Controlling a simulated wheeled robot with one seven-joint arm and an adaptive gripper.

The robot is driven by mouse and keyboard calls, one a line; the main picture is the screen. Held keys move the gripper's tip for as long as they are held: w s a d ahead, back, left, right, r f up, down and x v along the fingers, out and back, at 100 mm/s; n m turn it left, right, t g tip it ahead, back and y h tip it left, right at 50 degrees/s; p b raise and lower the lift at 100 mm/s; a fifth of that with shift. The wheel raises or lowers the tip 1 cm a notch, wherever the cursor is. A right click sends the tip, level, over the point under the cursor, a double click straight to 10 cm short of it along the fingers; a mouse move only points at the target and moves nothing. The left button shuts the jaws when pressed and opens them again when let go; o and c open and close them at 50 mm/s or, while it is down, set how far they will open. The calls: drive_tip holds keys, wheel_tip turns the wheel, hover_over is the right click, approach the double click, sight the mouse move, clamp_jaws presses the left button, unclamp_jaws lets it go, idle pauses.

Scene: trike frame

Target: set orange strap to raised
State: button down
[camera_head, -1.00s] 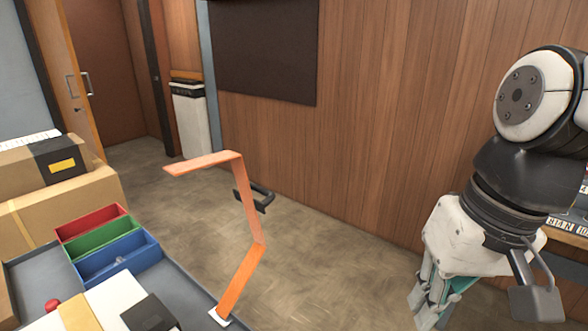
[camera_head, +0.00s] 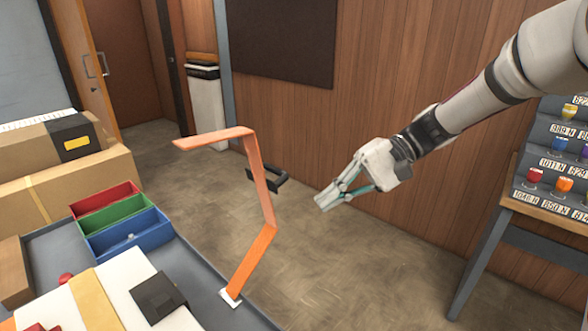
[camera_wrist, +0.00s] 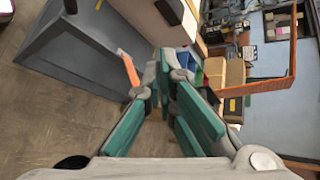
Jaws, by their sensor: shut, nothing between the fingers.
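The orange strap (camera_head: 259,180) stands up from a white foot on the cart's edge. It bends partway up, and its top section folds over to the left. A black handle-shaped piece (camera_head: 272,183) shows beside its upright part. My gripper (camera_head: 320,205) is shut and empty, to the right of the strap and apart from it, pointing left. In the wrist view, the strap's lower part (camera_wrist: 130,69) shows left of the fingers and an orange band (camera_wrist: 293,55), apparently its upper part, at the right. The fingers (camera_wrist: 174,68) hide the stretch between.
The grey cart top (camera_head: 200,268) holds red, green and blue bins (camera_head: 130,238), cardboard boxes (camera_head: 80,190) and a black block (camera_head: 158,297). A rack of small coloured items (camera_head: 560,150) stands on a table at right. Open floor lies between cart and wall.

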drive_tip(key=w+d+f+m+t+y, duration=0.1)
drive_tip(key=w+f+y, duration=0.15)
drive_tip(key=w, duration=0.25)
drive_tip(key=w+d+f+t+y+b, duration=0.1)
drive_tip(key=w+f+y, duration=0.1)
drive_tip(key=w+y, duration=0.3)
drive_tip(key=w+d+f+m+t+y, duration=0.1)
drive_tip(key=w+f+y, duration=0.15)
drive_tip(key=w, duration=0.35)
drive_tip(key=s+a+r+p, duration=0.1)
drive_tip(key=s+a+r, duration=0.1)
drive_tip(key=a, duration=0.3)
drive_tip(key=s+a+r+p, duration=0.1)
drive_tip(key=s+a+r, duration=0.1)
drive_tip(key=a, duration=0.4)
drive_tip(key=shift+a+r, duration=0.2)
drive_tip(key=shift+r, duration=0.2)
drive_tip(key=shift+w, duration=0.1)
drive_tip(key=shift+s+a+r+g+h+p, duration=0.3)
drive_tip(key=shift+s+a+r+h+p, duration=0.15)
drive_tip(key=shift+s+r+p, duration=0.2)
